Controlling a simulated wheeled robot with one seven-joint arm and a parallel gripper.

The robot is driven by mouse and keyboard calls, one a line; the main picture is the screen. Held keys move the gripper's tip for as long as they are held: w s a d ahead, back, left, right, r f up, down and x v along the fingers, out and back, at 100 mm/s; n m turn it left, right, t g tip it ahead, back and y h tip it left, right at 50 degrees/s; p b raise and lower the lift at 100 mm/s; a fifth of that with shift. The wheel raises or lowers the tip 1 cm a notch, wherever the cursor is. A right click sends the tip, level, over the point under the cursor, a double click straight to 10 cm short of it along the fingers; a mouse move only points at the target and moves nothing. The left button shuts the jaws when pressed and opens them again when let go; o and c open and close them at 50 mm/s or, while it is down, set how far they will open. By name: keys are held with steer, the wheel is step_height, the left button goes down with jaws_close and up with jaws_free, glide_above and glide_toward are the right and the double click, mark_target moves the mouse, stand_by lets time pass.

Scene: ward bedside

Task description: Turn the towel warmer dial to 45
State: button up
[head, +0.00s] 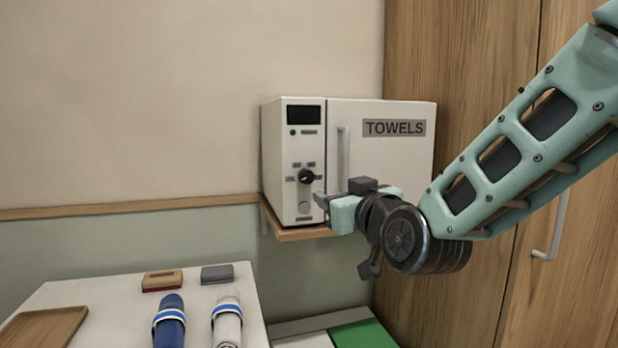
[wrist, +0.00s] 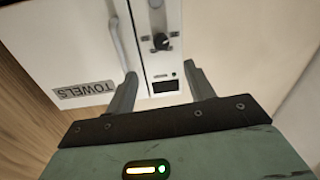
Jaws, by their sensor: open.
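The towel warmer (head: 380,160) is a white box with a door marked TOWELS, standing on a wooden wall shelf. Its black dial (head: 306,176) is on the left control panel, with small labels around it. The dial's setting is too small to read. The display (head: 300,115) above it is dark. My gripper (head: 322,205) is in front of the panel's lower right, below and right of the dial in the head view. In the wrist view the picture is upside down, and the dial (wrist: 160,41) shows beyond and between the open fingers (wrist: 160,88), apart from them. The gripper is empty.
A vertical door handle (head: 344,155) stands out just right of the panel, close to my gripper. The shelf (head: 300,234) is under the warmer. A white table (head: 90,290) at lower left holds rolled items and a wooden tray (head: 45,328). Wooden cabinet doors are at right.

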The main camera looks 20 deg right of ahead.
mark_target(309, 179)
steer(key=w+p, duration=0.9)
steer(key=w+a+p, duration=0.1)
steer(key=w+p, duration=0.3)
steer(key=w, duration=0.1)
steer(key=shift+p, duration=0.35)
steer(key=c, duration=1)
